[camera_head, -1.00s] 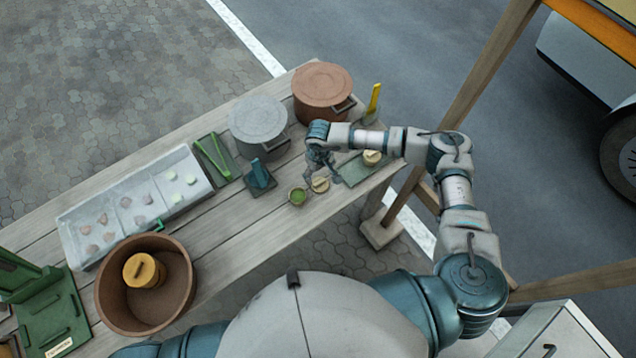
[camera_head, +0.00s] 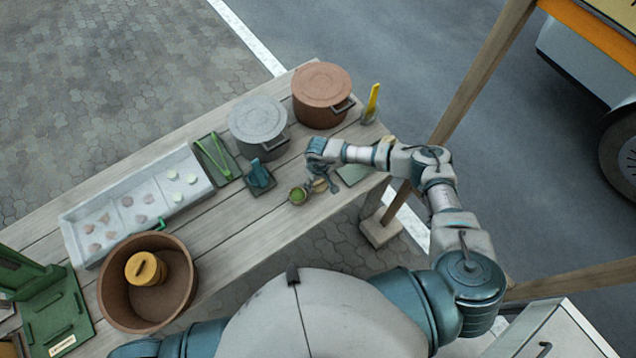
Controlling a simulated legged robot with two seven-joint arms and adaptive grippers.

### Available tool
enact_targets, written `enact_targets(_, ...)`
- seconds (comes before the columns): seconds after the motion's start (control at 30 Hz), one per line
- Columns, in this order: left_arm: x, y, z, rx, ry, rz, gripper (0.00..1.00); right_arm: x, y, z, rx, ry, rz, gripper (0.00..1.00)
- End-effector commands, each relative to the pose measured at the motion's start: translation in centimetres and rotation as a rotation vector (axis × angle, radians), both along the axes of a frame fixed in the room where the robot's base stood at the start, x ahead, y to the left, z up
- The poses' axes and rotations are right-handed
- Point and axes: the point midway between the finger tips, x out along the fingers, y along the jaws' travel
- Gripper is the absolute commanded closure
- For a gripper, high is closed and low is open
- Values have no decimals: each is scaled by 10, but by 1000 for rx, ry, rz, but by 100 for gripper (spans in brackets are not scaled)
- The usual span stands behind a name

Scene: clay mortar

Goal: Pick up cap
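A small tan round piece (camera_head: 320,186), which looks like the cap, is on the wooden table just right of a small bowl with green contents (camera_head: 298,195). My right gripper (camera_head: 322,184) points down right over it and partly hides it. Its fingers look spread, one on each side of the tan piece; contact is too small to make out. My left gripper is out of view.
A grey pot (camera_head: 258,122) and a brown pot (camera_head: 322,92) stand behind. A teal tool on a dark base (camera_head: 260,177) is to the left. A green mat (camera_head: 352,174) lies partly under my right arm. A brown tub (camera_head: 120,300) stands front left.

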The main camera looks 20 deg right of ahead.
Motion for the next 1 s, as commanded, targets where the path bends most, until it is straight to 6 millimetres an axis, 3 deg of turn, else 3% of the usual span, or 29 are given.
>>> enact_targets(0.47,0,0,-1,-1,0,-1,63,0,0,3,0,0,0,48)
enact_targets(0.73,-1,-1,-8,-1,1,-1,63,1,0,35,1,-4,1,48)
enact_targets(1.0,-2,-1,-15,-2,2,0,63,-46,35,40,2,1,5,48)
